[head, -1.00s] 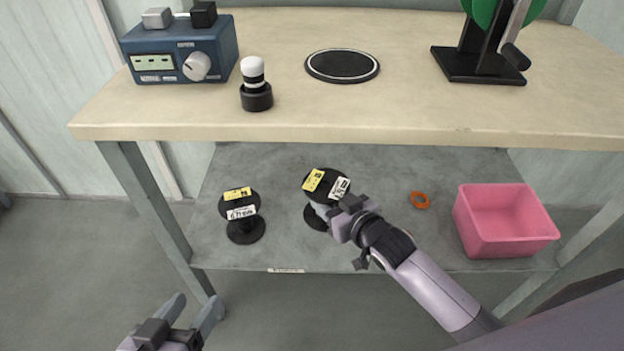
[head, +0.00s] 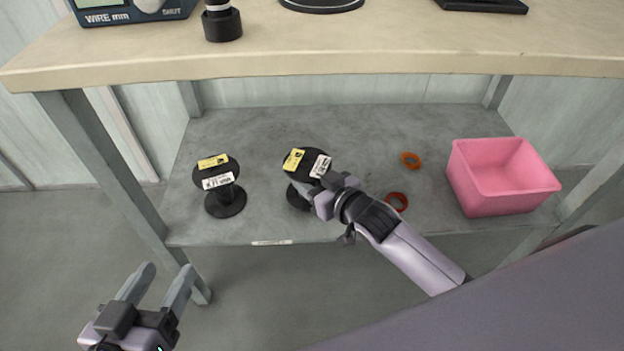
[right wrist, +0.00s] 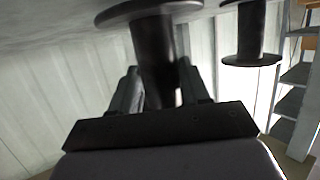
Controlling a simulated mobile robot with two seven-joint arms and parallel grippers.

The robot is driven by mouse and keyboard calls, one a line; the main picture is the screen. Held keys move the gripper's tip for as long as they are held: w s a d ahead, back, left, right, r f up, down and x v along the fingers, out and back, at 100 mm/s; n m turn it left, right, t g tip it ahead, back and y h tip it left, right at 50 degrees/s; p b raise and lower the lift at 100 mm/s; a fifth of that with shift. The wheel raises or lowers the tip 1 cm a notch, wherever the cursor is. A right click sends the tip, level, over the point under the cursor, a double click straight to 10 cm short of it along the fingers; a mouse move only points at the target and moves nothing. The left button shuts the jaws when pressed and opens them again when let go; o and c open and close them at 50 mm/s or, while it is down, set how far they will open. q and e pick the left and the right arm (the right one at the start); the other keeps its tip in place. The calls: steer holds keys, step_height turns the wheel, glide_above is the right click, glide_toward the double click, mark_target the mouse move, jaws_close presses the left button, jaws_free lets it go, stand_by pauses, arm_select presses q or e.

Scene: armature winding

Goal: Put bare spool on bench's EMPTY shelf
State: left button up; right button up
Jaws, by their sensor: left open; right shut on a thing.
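A black bare spool (head: 300,163) with a yellow tag and a white label on its top flange stands on the bench's lower shelf (head: 262,125). My right gripper (head: 318,190) is shut around its core. In the right wrist view the core of this spool (right wrist: 155,55) stands between the fingers. A second black bare spool (head: 225,200), also tagged, stands to its left on the shelf, and it also shows in the right wrist view (right wrist: 250,35). My left gripper (head: 155,290) is open and empty, low in front of the bench.
An orange ring (head: 410,159), a dark red ring (head: 397,201) and a pink bin (head: 500,195) are on the shelf's right side. The benchtop (head: 330,60) overhangs the shelf and holds a blue meter (head: 130,12) and a black-and-white knob piece (head: 221,25). A small label sits on the shelf's front edge.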

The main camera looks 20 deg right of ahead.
arm_select(q)
steer(key=shift+r, duration=0.1)
steer(key=shift+f, duration=0.3)
arm_select(e)
steer(key=shift+f, duration=0.6)
steer(key=o, duration=1.3)
arm_select(q)
steer(key=shift+a, duration=0.1)
arm_select(e)
steer(key=p+v, duration=0.3)
steer(key=v, duration=0.3)
steer(key=shift+s+r, duration=0.15)
steer(key=shift+s, duration=0.1)
arm_select(q)
steer(key=shift+w+d+r+n+g+h, duration=0.15)
steer(key=shift+d+n+g, duration=0.1)
steer(key=shift+d, duration=0.25)
steer(key=shift+w+d+r+n+g+h, duration=0.15)
steer(key=shift+d+g, duration=0.1)
steer(key=shift+d, duration=0.2)
arm_select(e)
steer(key=shift+s+d, duration=0.15)
steer(key=shift+s, duration=0.15)
arm_select(q)
steer(key=shift+s, duration=0.2)
